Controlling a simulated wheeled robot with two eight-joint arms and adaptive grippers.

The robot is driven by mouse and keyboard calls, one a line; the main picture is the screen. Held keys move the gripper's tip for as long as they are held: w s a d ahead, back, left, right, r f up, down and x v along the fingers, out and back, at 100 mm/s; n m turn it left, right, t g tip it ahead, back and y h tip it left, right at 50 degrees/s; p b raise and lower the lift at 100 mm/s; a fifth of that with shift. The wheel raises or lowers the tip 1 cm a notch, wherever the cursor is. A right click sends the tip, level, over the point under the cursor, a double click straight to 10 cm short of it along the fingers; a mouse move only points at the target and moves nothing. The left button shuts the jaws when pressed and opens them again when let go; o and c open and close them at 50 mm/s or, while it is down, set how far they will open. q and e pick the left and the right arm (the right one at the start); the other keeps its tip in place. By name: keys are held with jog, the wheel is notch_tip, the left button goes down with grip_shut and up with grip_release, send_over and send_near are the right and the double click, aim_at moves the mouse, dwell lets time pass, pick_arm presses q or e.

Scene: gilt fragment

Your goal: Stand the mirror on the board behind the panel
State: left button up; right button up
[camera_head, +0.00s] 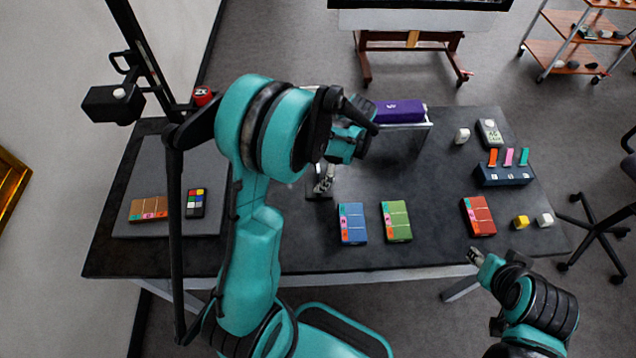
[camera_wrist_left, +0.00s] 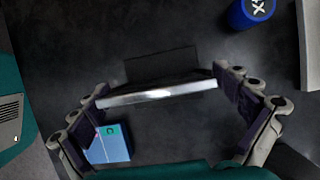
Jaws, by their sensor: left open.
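The mirror, a bright silvery upright strip seen from above on a dark foot, is in the left wrist view (camera_wrist_left: 155,93). My left gripper (camera_wrist_left: 160,84) is open, with one finger at each end of the mirror. I cannot tell whether they touch it. In the head view the left gripper (camera_head: 326,178) is low over the table's middle, and the mirror is mostly hidden by it and the arm. The grey board (camera_head: 125,222) lies at the table's left. A brown panel (camera_head: 149,208) with coloured patches is on it. My right gripper (camera_head: 475,257) is by the table's front edge, too small to read.
A colour chart (camera_head: 196,203) also lies on the board. Blue (camera_head: 352,223), green (camera_head: 396,221) and red (camera_head: 478,216) boxes line the front. A purple item (camera_head: 400,111) rests on a raised stand at the back. A dark-blue rack (camera_head: 503,176) stands at the right.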

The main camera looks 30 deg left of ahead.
pick_arm(q)
jog(key=c, duration=1.5)
jog(key=shift+r, duration=0.1)
jog(key=shift+c, duration=0.2)
